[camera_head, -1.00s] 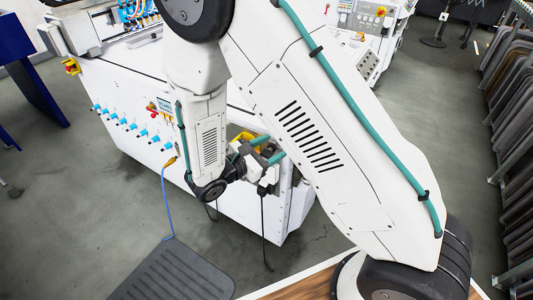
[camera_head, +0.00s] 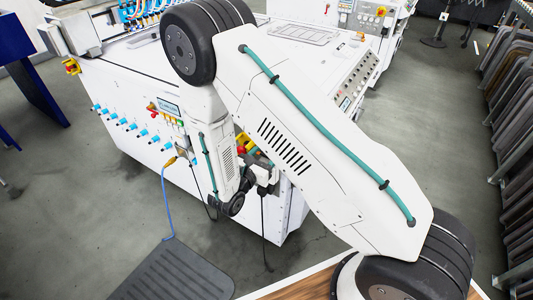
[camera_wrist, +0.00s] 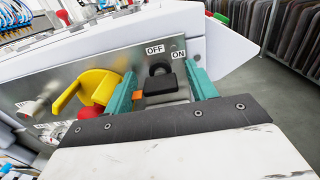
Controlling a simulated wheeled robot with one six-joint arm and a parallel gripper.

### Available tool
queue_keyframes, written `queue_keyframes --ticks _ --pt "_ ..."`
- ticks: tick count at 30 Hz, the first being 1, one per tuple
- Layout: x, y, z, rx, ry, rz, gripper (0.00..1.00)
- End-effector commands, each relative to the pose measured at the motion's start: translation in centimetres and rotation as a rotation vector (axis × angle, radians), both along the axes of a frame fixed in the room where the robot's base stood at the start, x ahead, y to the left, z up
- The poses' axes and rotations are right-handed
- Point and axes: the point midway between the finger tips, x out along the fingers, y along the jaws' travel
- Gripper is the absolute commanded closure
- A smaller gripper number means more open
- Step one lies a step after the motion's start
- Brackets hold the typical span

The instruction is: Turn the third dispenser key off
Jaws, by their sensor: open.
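A row of several blue dispenser keys (camera_head: 132,127) runs along the side of the white cabinet in the head view. Which one is the third, and how each is turned, is too small to tell. My gripper (camera_wrist: 161,92) is open in the wrist view, its two teal fingers spread before a grey panel. A dark block (camera_wrist: 160,84) with a round black part behind it shows between the fingers, below the OFF and ON labels. Whether the fingers touch it I cannot tell. In the head view my own arm hides the fingertips.
A yellow handle (camera_wrist: 85,88) and a red knob (camera_wrist: 90,112) are left of the gripper, close to the left finger. A blue cable (camera_head: 165,205) hangs from the cabinet to the floor beside a dark mat (camera_head: 172,272). Racked grey panels (camera_head: 510,120) stand at the far right.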

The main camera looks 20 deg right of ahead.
Motion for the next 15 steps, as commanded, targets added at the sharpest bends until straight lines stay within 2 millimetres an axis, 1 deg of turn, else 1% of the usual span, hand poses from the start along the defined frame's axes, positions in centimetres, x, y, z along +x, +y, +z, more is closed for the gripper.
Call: queue_keyframes --ticks 8,9,11,12,13,15 --pt "0.13 -0.16 0.01 0.000 0.000 0.000 0.44" --pt "0.13 -0.16 0.01 0.000 0.000 0.000 0.55" --pt "0.13 -0.16 0.01 0.000 0.000 0.000 0.71" --pt "0.12 -0.16 0.01 0.000 0.000 0.000 0.83" --pt "0.12 -0.16 0.01 0.000 0.000 0.000 0.88" --pt "0.11 -0.15 0.01 0.000 0.000 0.000 0.88"
